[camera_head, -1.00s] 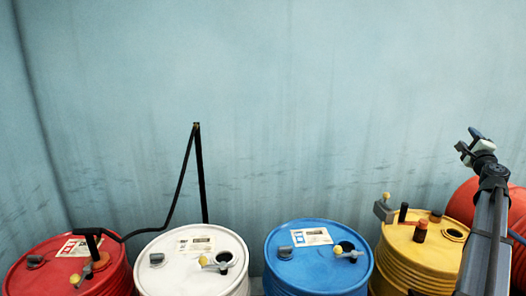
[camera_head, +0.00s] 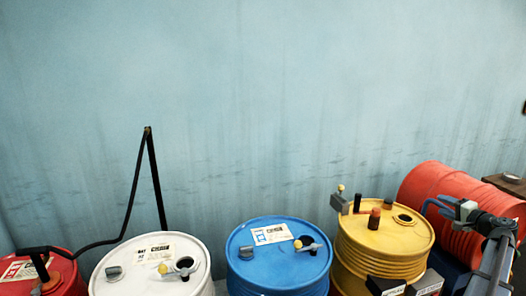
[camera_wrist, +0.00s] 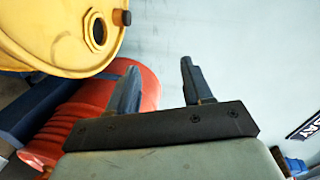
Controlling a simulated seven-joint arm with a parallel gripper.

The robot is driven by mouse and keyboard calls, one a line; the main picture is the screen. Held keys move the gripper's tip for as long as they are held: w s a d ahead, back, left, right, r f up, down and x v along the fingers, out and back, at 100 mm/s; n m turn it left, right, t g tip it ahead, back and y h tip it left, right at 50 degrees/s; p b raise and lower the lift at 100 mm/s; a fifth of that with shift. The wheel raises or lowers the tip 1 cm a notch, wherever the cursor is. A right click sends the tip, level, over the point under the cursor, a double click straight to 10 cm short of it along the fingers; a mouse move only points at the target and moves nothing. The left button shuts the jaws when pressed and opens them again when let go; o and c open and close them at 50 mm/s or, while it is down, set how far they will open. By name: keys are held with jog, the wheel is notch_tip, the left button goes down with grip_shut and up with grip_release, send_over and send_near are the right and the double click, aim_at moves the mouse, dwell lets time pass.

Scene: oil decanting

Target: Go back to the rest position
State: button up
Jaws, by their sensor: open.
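My gripper (camera_head: 444,208) is at the right in the head view, at the end of my arm, in front of a red drum (camera_head: 420,185) lying on its side. In the wrist view its two dark fingers (camera_wrist: 160,82) stand apart with nothing between them. Behind them there are the pale wall and part of the red drum (camera_wrist: 138,80). A yellow drum (camera_head: 375,250) stands upright just left of my gripper, with an open hole, a dark brown cap and a small tap on its top. It also shows at the upper left of the wrist view (camera_wrist: 50,35).
A blue drum (camera_head: 255,275), a white drum (camera_head: 125,285) and a red drum (camera_head: 20,290) stand in a row to the left. A black hose (camera_head: 128,205) rises from the left red drum. Dark labelled boxes (camera_head: 428,283) sit at the bottom right. The wall above is clear.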

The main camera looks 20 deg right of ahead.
jog(key=s+a+f+g+y, duration=0.1)
jog(key=s+f, duration=0.3)
jog(key=f, duration=0.5)
jog(key=s+a+f+g, duration=0.1)
jog(key=s+f, duration=0.3)
jog(key=f, duration=0.6)
jog(key=s+a+f+g+y, duration=0.15)
jog(key=s+f, duration=0.25)
jog(key=f, duration=0.5)
jog(key=s+a+f+g+y, duration=0.1)
jog(key=s+a+f, duration=0.35)
jog(key=f, duration=0.45)
jog(key=s+a+f+g+y, duration=0.1)
jog(key=s+a+f+g, duration=0.15)
jog(key=a+f, duration=0.45)
jog(key=w+a+f+n+g+y, duration=0.1)
jog(key=a+f+n+g, duration=0.3)
jog(key=a, duration=0.7)
jog(key=w+a+f+g+y, duration=0.1)
jog(key=a+f, duration=0.4)
jog(key=a, duration=0.6)
jog(key=w+a+f+n+g+y, duration=0.1)
jog(key=a+f+n+g, duration=0.3)
jog(key=a, duration=0.7)
jog(key=s+a+f+n+g+h, duration=0.3)
jog(key=s+a+n+g+h, duration=0.4)
jog(key=s+a, duration=1)
jog(key=shift+a, duration=1.25)
